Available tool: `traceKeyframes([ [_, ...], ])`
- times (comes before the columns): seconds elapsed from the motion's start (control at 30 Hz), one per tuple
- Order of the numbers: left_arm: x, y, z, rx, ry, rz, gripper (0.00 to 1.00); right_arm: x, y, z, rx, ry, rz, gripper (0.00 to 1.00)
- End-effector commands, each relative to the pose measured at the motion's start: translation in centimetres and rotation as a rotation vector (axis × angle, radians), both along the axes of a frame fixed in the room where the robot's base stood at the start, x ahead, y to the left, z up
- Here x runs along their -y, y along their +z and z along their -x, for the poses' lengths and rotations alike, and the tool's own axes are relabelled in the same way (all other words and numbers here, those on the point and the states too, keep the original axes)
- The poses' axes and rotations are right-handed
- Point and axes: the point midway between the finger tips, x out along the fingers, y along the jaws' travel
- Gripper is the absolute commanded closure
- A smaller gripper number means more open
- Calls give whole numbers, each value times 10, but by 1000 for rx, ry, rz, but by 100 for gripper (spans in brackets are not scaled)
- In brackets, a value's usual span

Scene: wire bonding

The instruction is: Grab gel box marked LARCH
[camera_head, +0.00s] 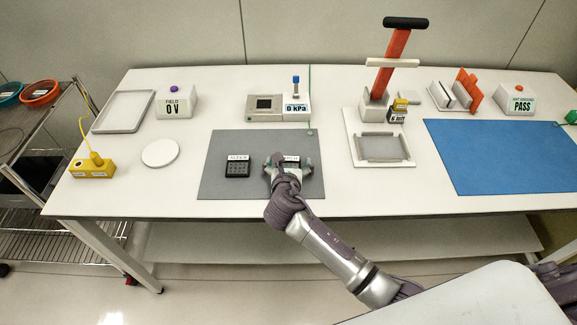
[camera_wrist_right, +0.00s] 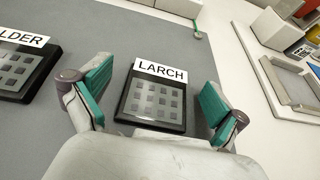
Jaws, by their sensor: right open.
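The gel box marked LARCH (camera_wrist_right: 155,100) is a black tray with several grey squares and a white label, lying on the grey mat (camera_head: 217,182). In the head view it is mostly hidden by my right gripper (camera_head: 289,162), with part of its label showing. In the right wrist view my right gripper (camera_wrist_right: 152,98) is open, with one teal-padded finger on each side of the box and gaps between. A similar gel box marked ALDER (camera_head: 237,168) lies to its left; in the right wrist view its label (camera_wrist_right: 22,38) is partly cut off. My left gripper is not in view.
A device reading 0 kPa (camera_head: 296,108) stands behind the mat. To the right are a press with a red lever (camera_head: 390,65), a frame tray (camera_head: 384,147) and a blue mat (camera_head: 500,155). A white disc (camera_head: 160,153) and yellow box (camera_head: 92,168) are left.

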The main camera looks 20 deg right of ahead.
Motion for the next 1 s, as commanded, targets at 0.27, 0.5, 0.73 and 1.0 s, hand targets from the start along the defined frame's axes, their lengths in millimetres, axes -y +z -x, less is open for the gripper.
traceKeyframes([
  [0.27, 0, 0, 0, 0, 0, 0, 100, 0, 0, 0, 0, 0, 0, 30],
  [0.5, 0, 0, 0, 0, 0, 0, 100, 0, 1, 0, 1, 0, 0, 67],
  [0.73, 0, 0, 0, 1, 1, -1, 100, 0, 2, 0, 1, 0, 0, 67],
  [1.0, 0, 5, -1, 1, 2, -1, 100, 0, 27, 0, 5, 0, 0, 67],
])
